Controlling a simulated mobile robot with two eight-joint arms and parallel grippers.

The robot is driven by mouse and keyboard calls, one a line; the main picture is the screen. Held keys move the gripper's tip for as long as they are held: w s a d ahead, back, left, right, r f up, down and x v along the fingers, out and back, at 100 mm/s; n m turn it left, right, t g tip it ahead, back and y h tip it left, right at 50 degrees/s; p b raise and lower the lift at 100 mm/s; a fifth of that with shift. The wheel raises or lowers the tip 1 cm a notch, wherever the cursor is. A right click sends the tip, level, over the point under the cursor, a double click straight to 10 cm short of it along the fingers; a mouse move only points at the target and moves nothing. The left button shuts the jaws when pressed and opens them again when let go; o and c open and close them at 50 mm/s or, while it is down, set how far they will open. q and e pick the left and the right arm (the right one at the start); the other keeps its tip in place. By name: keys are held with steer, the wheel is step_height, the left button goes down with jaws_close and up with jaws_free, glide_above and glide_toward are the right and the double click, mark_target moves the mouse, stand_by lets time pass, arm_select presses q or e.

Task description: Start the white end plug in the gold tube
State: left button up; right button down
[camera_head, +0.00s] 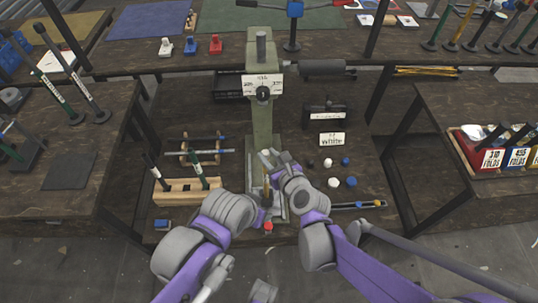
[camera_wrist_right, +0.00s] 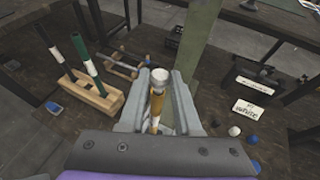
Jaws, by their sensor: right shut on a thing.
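The gold tube (camera_head: 266,188) stands roughly upright in front of the press column; it also shows in the right wrist view (camera_wrist_right: 156,108). The white end plug (camera_wrist_right: 158,76) is between my right fingertips, at the tube's top end. My right gripper (camera_head: 273,157) is shut on the plug; its fingers flank it in the right wrist view. Whether the plug has entered the tube or only sits on its mouth I cannot tell. My left gripper (camera_head: 266,208) is at the tube's lower part; its jaws are mostly hidden.
The green press (camera_head: 262,110) rises just behind the tube. A wooden rack (camera_head: 185,192) with dark and green tubes stands left. Several loose white, blue and dark plugs, one white plug (camera_head: 334,183) among them, lie to the right. A red-tipped thing (camera_head: 268,227) is at the front edge.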

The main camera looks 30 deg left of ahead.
steer(key=shift+f+b, duration=0.35)
steer(key=shift+f, duration=0.15)
steer(key=c, duration=0.5)
jaws_free()
steer(key=v, duration=1)
steer(key=shift+s+d+r+p, duration=0.2)
steer(key=shift+d+r+p, duration=0.05)
steer(key=shift+d+p, duration=0.1)
steer(key=s+d+n+h+p, duration=0.1)
steer(key=s+d+n+h, duration=0.1)
steer(key=d+n, duration=0.6)
steer(key=s+d+n+g+h+p, duration=0.1)
steer(key=d+n+h, duration=0.4)
steer(key=d, duration=0.8)
steer(key=s+d+n+g+h+p, duration=0.1)
steer(key=s+d+n+h, duration=0.3)
steer(key=d+n, duration=0.7)
steer(key=shift+s+r+n+p, duration=0.35)
steer(key=shift+s+n+p, duration=0.3)
steer(key=shift+s, duration=0.1)
